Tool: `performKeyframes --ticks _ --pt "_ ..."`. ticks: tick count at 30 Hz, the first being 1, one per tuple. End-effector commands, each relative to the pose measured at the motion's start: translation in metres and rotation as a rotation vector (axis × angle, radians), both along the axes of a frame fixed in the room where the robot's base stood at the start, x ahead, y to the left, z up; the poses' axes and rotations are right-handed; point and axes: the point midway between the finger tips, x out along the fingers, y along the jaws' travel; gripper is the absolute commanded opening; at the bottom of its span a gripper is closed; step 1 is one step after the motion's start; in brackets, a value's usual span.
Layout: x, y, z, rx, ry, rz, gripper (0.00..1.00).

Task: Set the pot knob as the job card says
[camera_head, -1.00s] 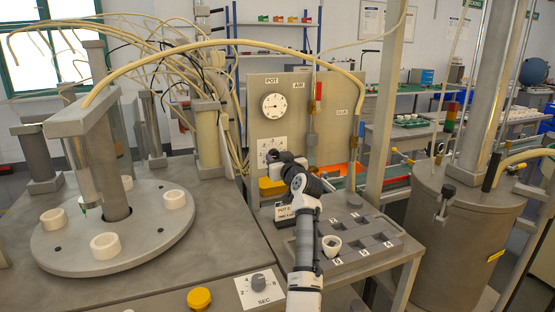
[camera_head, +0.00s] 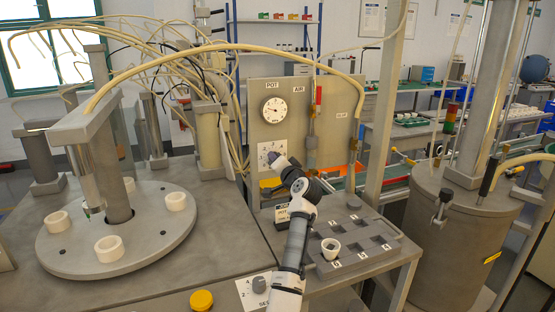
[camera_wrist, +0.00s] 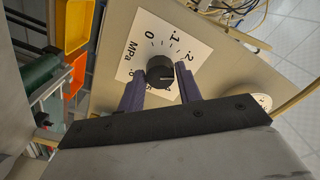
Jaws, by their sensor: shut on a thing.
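The black pot knob (camera_wrist: 160,71) sits on a white scale plate (camera_wrist: 140,42) marked 0, .1, .2 and MPa in the wrist view. Its light pointer line faces right in that view, near the right finger; the exact reading is unclear. My gripper (camera_wrist: 160,75) is shut on the knob, one dark finger on each side. In the head view my gripper (camera_head: 274,157) is at the plate (camera_head: 266,148) below the round POT gauge (camera_head: 273,109), and hides the knob. A dark card (camera_head: 282,216) lettered POT is partly behind my arm; its setting cannot be read.
A grey tray (camera_head: 352,254) with a white cup (camera_head: 331,248) lies right of my arm. A round turntable (camera_head: 75,256) with white rings is at left. A yellow button (camera_head: 201,301) and a SEC dial (camera_head: 259,284) are in front. A large grey pot (camera_head: 450,235) stands at right.

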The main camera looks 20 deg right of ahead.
Motion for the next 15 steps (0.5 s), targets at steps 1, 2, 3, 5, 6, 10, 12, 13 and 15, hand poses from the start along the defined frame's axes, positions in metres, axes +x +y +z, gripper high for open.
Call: performKeyframes --ticks 1,2,3,5,6,10,12,13,15 --pt "0.0004 0.001 0.0013 0.046 0.003 0.002 0.12" --pt "0.0002 0.0007 0.0013 0.074 0.005 0.002 0.12" --pt "0.0001 0.0004 0.0015 0.11 0.006 0.001 0.12" --pt "0.0003 0.0009 0.0014 0.162 0.008 0.002 0.12" --pt "0.0002 0.001 0.0013 0.195 0.009 0.002 0.12" --pt "0.0 0.0004 0.001 0.294 0.013 0.001 0.12" --pt "0.0001 0.0007 0.0007 0.339 0.015 0.001 0.12" --pt "0.0002 0.0009 0.0006 0.356 0.016 0.001 0.12" --pt "0.0001 0.0008 0.0003 0.393 0.017 0.001 0.12"
